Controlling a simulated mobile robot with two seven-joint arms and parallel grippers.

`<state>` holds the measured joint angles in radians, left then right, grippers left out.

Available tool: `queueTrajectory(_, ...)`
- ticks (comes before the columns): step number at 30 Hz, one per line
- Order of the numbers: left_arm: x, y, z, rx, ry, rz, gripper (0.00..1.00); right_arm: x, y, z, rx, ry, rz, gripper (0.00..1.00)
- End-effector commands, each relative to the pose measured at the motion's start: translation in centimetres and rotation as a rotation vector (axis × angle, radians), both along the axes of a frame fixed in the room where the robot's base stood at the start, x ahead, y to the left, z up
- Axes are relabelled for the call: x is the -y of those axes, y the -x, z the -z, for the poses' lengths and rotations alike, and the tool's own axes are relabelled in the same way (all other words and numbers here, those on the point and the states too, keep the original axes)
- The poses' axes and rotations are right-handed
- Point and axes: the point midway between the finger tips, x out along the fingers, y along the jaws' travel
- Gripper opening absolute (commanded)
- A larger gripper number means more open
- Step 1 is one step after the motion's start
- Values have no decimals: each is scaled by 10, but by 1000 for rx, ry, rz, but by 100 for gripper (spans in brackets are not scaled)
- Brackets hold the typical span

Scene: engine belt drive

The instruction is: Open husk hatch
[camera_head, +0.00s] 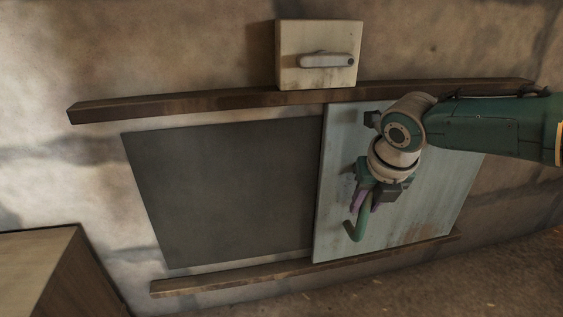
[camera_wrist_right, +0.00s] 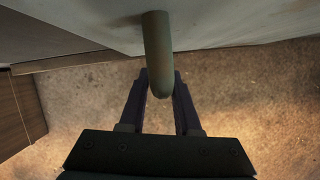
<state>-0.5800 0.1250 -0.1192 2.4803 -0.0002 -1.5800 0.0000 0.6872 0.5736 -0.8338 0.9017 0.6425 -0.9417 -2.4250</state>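The hatch is a pale blue-grey panel (camera_head: 440,195) standing between two wooden rails, on their right part. A flat dark grey area (camera_head: 225,195) shows directly left of it. A green bent handle (camera_head: 357,229) sticks out of the panel near its left side; it also shows in the right wrist view (camera_wrist_right: 158,50). The right wrist view shows the same fingers (camera_wrist_right: 161,82) flanking the handle's rounded end. My left gripper is not in view.
An upper rail (camera_head: 190,104) and a lower rail (camera_head: 210,284) run along the wall. A pale box (camera_head: 290,55) with a grey lever (camera_head: 325,59) sits above the upper rail. A wooden block (camera_head: 40,260) stands at the lower left. The floor at the lower right is clear.

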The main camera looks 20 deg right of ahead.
Motion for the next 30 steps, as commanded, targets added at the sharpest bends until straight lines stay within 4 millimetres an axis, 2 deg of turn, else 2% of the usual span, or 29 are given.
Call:
queueTrajectory(1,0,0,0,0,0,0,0,0,0,0,0,-1,0,38)
queueTrajectory(6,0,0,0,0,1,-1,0,-1,0,0,0,-1,0,55)
queueTrajectory(14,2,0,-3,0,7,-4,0,-1,0,-3,0,-1,0,55)
queueTrajectory(17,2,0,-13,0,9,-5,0,-2,3,-12,0,-1,0,55)
queueTrajectory(24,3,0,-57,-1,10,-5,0,-8,17,-54,0,0,-2,55)
queueTrajectory(30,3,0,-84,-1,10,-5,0,-13,28,-82,0,0,-1,55)
